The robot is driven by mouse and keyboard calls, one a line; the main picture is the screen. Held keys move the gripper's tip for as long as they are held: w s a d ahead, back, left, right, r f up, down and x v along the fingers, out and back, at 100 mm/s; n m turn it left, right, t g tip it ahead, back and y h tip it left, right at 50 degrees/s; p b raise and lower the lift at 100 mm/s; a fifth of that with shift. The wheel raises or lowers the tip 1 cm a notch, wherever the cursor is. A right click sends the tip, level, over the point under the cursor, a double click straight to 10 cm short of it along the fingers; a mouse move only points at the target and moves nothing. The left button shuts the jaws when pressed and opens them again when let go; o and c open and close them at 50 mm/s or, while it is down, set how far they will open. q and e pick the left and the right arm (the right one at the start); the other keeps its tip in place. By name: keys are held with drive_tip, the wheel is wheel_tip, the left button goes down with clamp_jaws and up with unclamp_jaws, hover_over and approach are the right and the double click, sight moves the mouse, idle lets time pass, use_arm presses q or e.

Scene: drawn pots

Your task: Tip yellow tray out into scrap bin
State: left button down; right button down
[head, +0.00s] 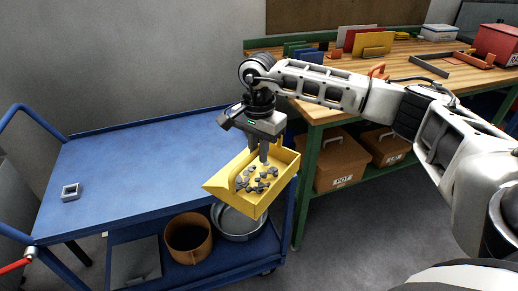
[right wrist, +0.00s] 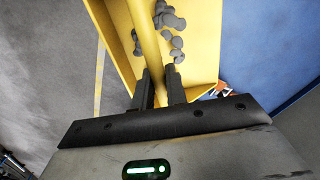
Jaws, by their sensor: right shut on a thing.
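The yellow tray (head: 231,194) is an open scoop-like tray with a bar handle and several dark grey lumps (head: 258,180) inside. It hangs in the air in front of the blue cart's right end, tilted in the head view. My right gripper (head: 264,157) is above it, shut on its handle. In the right wrist view the fingers (right wrist: 161,82) close on the yellow bar (right wrist: 146,40), and grey lumps (right wrist: 168,19) lie in the tray. I cannot tell which container is the scrap bin. My left gripper is not in view.
The blue cart (head: 130,160) carries a small grey square piece (head: 71,192). Its lower shelf holds a brown pot (head: 187,240), a round metal pan (head: 238,226) and a grey panel (head: 135,263). A wooden workbench (head: 322,108) stands behind right, with labelled brown boxes (head: 340,162) below.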

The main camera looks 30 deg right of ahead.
sight(255, 193)
drive_tip(key=shift+s+a+f+n, duration=0.3)
drive_tip(key=shift+s+a+n, duration=0.05)
drive_tip(key=shift+s, duration=0.25)
drive_tip(key=shift+s+a+f+n, duration=0.25)
drive_tip(key=shift+s+a+n, duration=0.1)
drive_tip(key=shift+s, duration=0.2)
drive_tip(key=a+f+n, duration=0.1)
drive_tip(key=f+n, duration=0.1)
drive_tip(key=f, duration=0.1)
drive_tip(key=shift+s+a, duration=0.4)
drive_tip(key=s+a+f+n, duration=0.8)
drive_tip(key=s+f+n, duration=0.1)
drive_tip(key=s+n, duration=0.1)
drive_tip(key=shift+a+f+n, duration=0.2)
drive_tip(key=shift+f+n, duration=0.05)
drive_tip(key=shift+n, duration=0.05)
drive_tip(key=shift+d, duration=0.15)
